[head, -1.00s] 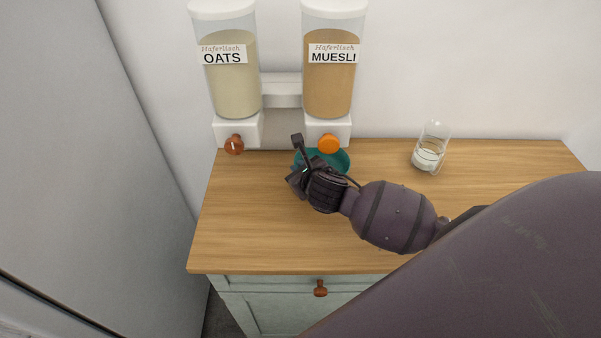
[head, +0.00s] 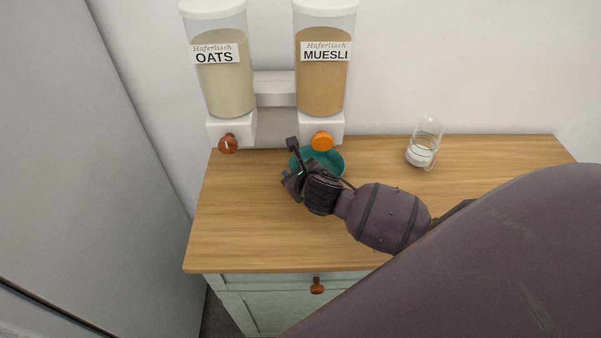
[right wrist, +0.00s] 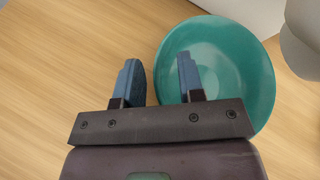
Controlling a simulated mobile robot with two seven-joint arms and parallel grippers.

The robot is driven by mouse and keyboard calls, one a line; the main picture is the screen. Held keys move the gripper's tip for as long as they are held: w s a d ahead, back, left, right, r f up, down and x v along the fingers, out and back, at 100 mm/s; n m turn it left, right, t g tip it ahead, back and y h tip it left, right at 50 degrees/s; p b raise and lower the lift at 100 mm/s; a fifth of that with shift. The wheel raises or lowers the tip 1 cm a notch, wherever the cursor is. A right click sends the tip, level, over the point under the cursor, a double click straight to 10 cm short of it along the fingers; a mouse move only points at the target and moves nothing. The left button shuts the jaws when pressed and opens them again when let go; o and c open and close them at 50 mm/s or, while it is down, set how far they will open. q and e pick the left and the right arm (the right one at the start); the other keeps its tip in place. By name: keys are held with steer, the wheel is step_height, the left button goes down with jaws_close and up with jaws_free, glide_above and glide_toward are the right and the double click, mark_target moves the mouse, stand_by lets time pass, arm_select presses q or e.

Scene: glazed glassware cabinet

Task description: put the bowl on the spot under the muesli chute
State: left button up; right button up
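The teal bowl (head: 333,163) stands on the wooden worktop, below and in front of the muesli dispenser (head: 321,85) with its white chute block (head: 308,128) and orange knob (head: 322,141). My right gripper (head: 291,163) is at the bowl's left side and hides part of it. In the right wrist view, the fingers (right wrist: 158,62) are apart, one over the inside of the bowl (right wrist: 235,65) and one outside its rim, with a gap showing between them. The bowl looks empty. The spot under the chute is hidden. My left gripper is out of view.
The oats dispenser (head: 224,80) with a brown knob (head: 228,144) stands to the left. A glass (head: 424,146) with something whitish at its bottom stands at the right. The front of the worktop (head: 240,230) is clear. A tall grey panel (head: 80,150) is at the left.

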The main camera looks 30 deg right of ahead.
steer(key=v, duration=1.2)
steer(key=shift+f, duration=0.1)
